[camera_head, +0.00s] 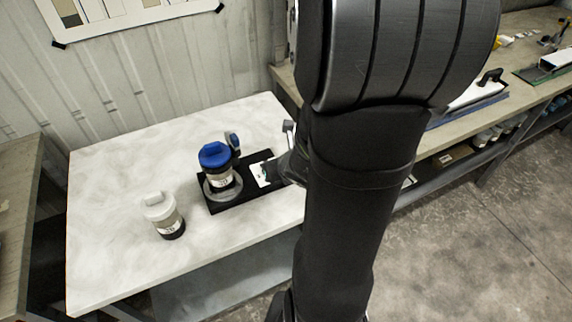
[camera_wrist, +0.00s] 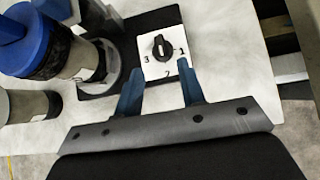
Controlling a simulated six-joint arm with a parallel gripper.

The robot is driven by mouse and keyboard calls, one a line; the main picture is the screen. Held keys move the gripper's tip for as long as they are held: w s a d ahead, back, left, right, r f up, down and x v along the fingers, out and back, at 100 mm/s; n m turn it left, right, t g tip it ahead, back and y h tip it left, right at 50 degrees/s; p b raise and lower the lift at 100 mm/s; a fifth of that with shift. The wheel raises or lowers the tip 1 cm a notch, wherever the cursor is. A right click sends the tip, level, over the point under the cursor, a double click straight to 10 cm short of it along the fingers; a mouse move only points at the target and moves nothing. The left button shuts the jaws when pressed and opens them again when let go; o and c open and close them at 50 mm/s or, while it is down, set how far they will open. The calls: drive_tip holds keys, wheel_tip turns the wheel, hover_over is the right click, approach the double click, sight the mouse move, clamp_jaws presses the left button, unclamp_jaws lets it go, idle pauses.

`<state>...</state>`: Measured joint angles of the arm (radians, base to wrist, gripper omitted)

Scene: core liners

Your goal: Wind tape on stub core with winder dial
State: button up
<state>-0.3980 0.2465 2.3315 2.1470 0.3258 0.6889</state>
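The winder is a black base (camera_head: 240,203) on the white table, with a round grey seat at its left end. A core with a blue cap (camera_head: 214,155) stands upright on that seat; it also shows in the wrist view (camera_wrist: 28,40). A white-capped core (camera_head: 160,206) with a dark bottom stands on the table to the left. Which is the stub core I cannot tell. The winder dial (camera_wrist: 161,46) is a black knob on a white plate marked 1, 2 and 3. My gripper (camera_wrist: 161,70) is open and empty, its blue fingertips just short of the knob, beside the plate's near edge.
A smaller dark blue-grey part (camera_head: 233,142) rises behind the blue-capped core. The white table (camera_head: 110,250) is clear at its left and front. A wooden bench (camera_head: 530,85) with tools runs along the right, and a metal wall stands behind.

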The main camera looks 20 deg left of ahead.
drive_tip(key=v, duration=0.7)
drive_tip(key=shift+d+r, duration=0.2)
drive_tip(key=shift+r, duration=0.05)
drive_tip(key=shift+s, duration=0.2)
drive_tip(key=shift+w+a+f, duration=0.1)
idle(0.3)
drive_tip(key=shift+x, duration=4.95)
drive_tip(key=shift+x, duration=3.55)
drive_tip(key=shift+w+f, duration=0.1)
drive_tip(key=shift+n, duration=0.4)
drive_tip(key=shift+n+g+y, duration=0.4)
drive_tip(key=shift+g, duration=0.1)
